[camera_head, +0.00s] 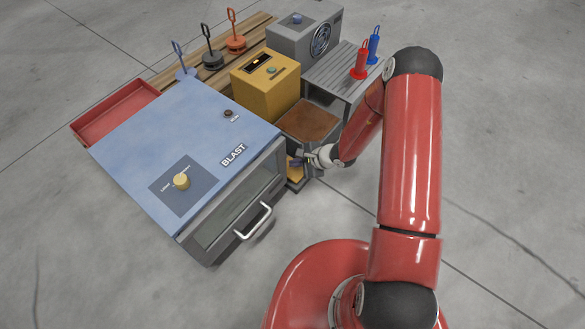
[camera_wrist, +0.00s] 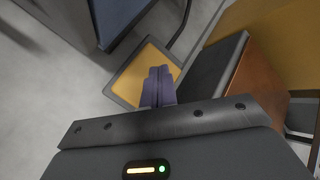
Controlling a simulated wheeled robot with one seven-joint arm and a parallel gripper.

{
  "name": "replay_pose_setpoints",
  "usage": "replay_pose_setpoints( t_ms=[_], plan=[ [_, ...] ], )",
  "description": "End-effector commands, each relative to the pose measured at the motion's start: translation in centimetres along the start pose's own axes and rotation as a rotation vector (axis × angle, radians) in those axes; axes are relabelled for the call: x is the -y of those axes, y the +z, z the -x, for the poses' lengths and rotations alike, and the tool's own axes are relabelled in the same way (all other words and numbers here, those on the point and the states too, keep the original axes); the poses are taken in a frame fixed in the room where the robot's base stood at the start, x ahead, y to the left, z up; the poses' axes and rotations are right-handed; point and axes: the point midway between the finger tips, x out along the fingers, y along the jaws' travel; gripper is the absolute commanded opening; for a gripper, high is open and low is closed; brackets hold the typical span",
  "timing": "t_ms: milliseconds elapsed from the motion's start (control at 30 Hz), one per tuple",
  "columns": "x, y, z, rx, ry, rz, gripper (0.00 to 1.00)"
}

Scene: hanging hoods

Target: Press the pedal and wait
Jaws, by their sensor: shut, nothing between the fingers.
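The pedal (camera_head: 293,175) is a yellow plate with a dark grey rim, low on the floor between the blue blast cabinet and the brown-topped box. In the wrist view the yellow pedal (camera_wrist: 137,78) lies just beyond my fingertips. My gripper (camera_head: 297,161) points down over it, with its purple-grey fingers (camera_wrist: 160,72) shut together and empty. The fingers cover part of the plate. I cannot tell whether the tips touch it or whether it is pressed down.
The blue BLAST cabinet (camera_head: 200,135) with a yellow knob (camera_head: 181,181) and handled front stands left of the pedal. The brown-topped box (camera_head: 309,122) is close behind. A yellow box (camera_head: 265,84), grey fan unit (camera_head: 304,30) and red tray (camera_head: 115,110) stand farther back. Floor in front is clear.

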Motion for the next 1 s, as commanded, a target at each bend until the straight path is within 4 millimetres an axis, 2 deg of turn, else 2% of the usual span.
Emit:
replay_pose_setpoints(
  t_ms=[1000],
  plan=[
    [-0.44, -0.45, -0.59, 0.000, 0.000, 0.000, 0.00]
  ],
)
